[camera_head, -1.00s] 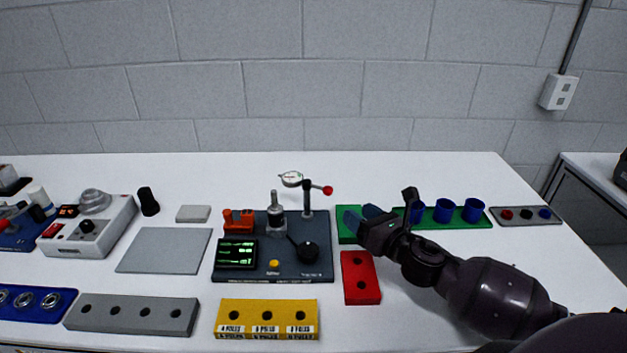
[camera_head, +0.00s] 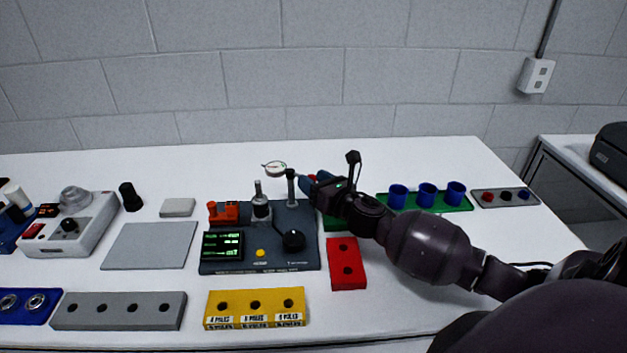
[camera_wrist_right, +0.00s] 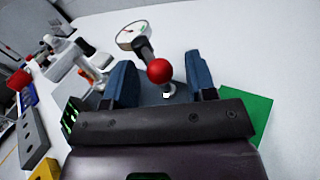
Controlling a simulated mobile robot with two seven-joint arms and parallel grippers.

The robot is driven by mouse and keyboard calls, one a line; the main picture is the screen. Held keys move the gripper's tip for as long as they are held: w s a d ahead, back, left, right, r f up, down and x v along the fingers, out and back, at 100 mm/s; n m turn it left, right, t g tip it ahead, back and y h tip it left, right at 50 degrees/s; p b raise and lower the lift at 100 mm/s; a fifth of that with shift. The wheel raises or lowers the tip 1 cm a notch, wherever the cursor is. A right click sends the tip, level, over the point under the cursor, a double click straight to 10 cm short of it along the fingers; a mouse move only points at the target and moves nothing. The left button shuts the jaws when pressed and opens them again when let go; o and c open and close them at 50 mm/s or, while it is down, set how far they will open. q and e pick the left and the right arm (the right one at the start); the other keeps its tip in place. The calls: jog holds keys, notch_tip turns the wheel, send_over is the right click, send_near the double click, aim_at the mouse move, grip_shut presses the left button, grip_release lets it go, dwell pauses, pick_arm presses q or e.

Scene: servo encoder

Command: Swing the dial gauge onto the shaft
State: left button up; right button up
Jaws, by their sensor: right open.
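The dial gauge (camera_head: 274,168) has a round white face and sits on an arm atop a post (camera_head: 291,188) at the back right of the dark test base (camera_head: 290,262). The shaft (camera_head: 258,190) stands upright on a silver body, front left of the post. The gauge face is beside the shaft, apart from it. My right gripper (camera_head: 306,182) is open at the gauge arm's right end. In the right wrist view the red knob (camera_wrist_right: 159,70) lies between the blue fingers (camera_wrist_right: 160,80), with the dial (camera_wrist_right: 131,35) beyond it. My left gripper is out of view.
A red block (camera_head: 347,264) and a yellow block (camera_head: 256,307) lie in front. Blue cups (camera_head: 427,195) stand on a green tray at right. A grey mat (camera_head: 150,246) lies at left.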

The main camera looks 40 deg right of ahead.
jog(key=shift+w, duration=0.2)
grip_shut()
dwell(0.3)
